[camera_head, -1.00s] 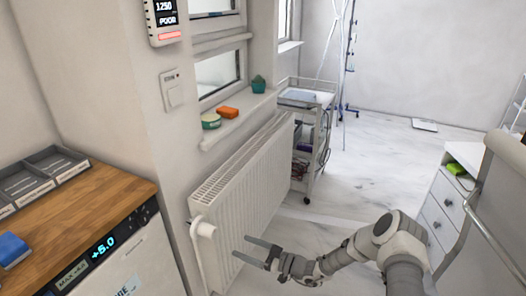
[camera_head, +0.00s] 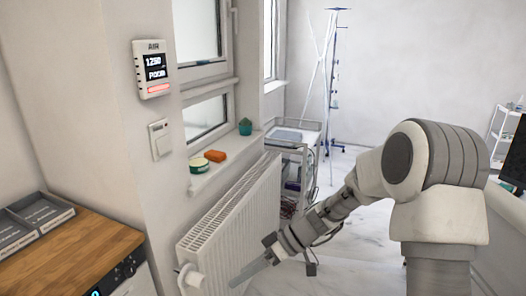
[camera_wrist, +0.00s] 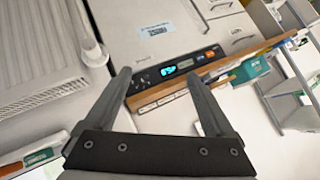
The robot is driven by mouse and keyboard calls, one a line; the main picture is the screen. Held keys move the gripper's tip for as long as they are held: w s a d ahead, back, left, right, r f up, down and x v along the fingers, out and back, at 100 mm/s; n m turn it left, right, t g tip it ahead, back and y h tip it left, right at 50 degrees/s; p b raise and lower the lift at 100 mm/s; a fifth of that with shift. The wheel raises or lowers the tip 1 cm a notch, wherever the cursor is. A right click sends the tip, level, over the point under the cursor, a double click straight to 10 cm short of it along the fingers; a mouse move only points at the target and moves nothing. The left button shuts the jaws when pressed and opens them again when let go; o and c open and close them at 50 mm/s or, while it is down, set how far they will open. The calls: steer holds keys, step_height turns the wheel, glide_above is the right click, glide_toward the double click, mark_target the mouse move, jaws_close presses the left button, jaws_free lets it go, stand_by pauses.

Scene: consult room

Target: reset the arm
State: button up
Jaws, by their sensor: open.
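My arm reaches in from the right of the head view, bent at a large joint. My gripper (camera_head: 250,272) is at its lower left end, in front of the white radiator (camera_head: 228,215). In the wrist view my gripper (camera_wrist: 158,78) shows two dark fingers spread apart with nothing between them. It is open and empty. In the head view the fingers overlap, so their gap is hard to see there.
A wooden-topped cabinet (camera_head: 75,255) with a grey tray (camera_head: 38,222) stands at left. On the window sill are an orange block (camera_head: 215,156), a green-rimmed tub (camera_head: 199,165) and a small plant pot (camera_head: 245,127). A trolley (camera_head: 300,150) stands behind the radiator.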

steer(key=s+d+r+m+t+h+p, duration=0.4)
steer(key=s+d+r+m+t+h, duration=0.3)
steer(key=s+d+r, duration=1.1)
steer(key=shift+s+r+m+h, duration=0.95)
steer(key=shift+r+m+h, duration=0.85)
steer(key=shift+m, duration=0.9)
steer(key=shift+d+r, duration=0.1)
steer(key=shift+c, duration=0.3)
